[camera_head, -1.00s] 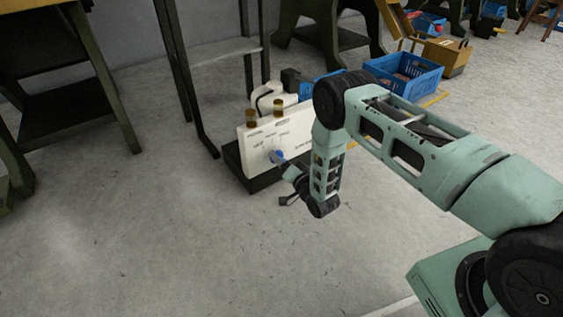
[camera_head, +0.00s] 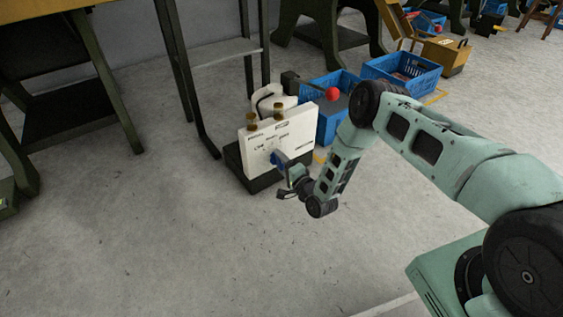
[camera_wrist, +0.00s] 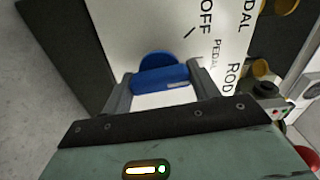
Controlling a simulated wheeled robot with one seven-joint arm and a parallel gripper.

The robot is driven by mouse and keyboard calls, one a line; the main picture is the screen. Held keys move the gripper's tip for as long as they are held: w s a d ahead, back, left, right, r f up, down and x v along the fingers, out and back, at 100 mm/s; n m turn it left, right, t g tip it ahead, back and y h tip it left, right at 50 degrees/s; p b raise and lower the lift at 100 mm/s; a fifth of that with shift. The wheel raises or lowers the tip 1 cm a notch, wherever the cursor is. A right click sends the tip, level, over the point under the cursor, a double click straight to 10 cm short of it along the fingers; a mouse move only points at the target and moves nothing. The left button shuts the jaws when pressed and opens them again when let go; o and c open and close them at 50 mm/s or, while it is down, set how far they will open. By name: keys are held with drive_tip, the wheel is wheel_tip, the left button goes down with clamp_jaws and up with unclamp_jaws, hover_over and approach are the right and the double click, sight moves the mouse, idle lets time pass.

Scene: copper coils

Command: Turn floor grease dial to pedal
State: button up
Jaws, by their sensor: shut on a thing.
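The blue dial (camera_wrist: 160,77) is on the front of a white panel box (camera_head: 291,143) standing on the floor. My gripper (camera_wrist: 161,82) is shut on the dial's raised bar, one finger at each end. It also shows at the dial in the head view (camera_head: 279,161). A pale mark shows near the bar's right end in the wrist view. The printed words OFF, PEDAL and ROD are on the panel above and to the right of the dial.
The box sits on a black base (camera_head: 262,181). Blue crates (camera_head: 403,72) stand further back, and a metal stand (camera_head: 205,150) is at left. The front floor is clear.

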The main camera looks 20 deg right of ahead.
drive_tip(key=shift+s+m, duration=0.1)
drive_tip(key=shift+m, duration=0.4)
drive_tip(key=o, duration=1)
drive_tip(key=p+v, duration=0.7)
drive_tip(key=v, duration=1)
drive_tip(key=shift+s+p, duration=0.2)
drive_tip(key=shift+p, duration=0.2)
